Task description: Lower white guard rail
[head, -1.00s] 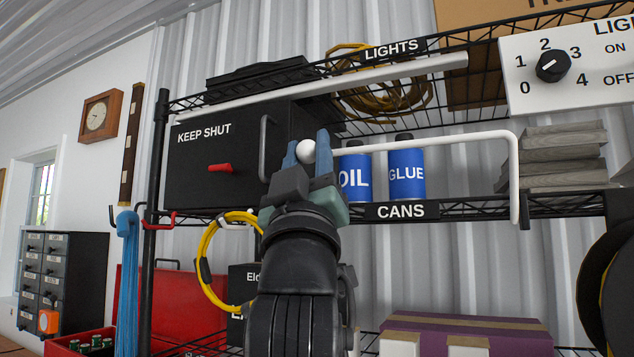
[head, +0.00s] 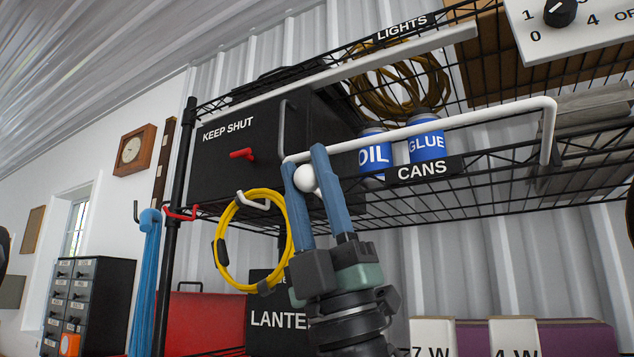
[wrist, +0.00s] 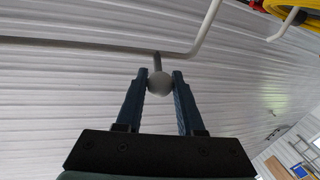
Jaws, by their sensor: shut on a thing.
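The white guard rail (head: 480,118) is a bent bar running across the front of the cans shelf in the head view. Its right end bends down at the shelf edge. A white ball knob (head: 306,179) sits near its left end. My gripper (head: 306,170) is shut on this knob, one blue finger on each side, reaching up from below. In the wrist view the knob (wrist: 159,83) sits between the fingertips, with the rail (wrist: 95,46) just beyond. The blue OIL can (head: 374,154) and GLUE can (head: 427,142) stand behind the rail.
Left of the rail is a black KEEP SHUT box (head: 225,165) with a red handle (head: 243,154). A yellow cable loop (head: 219,235) hangs from a hook close left of my gripper. The LANTERN box (head: 266,318) is below. A dial panel (head: 590,18) is at upper right.

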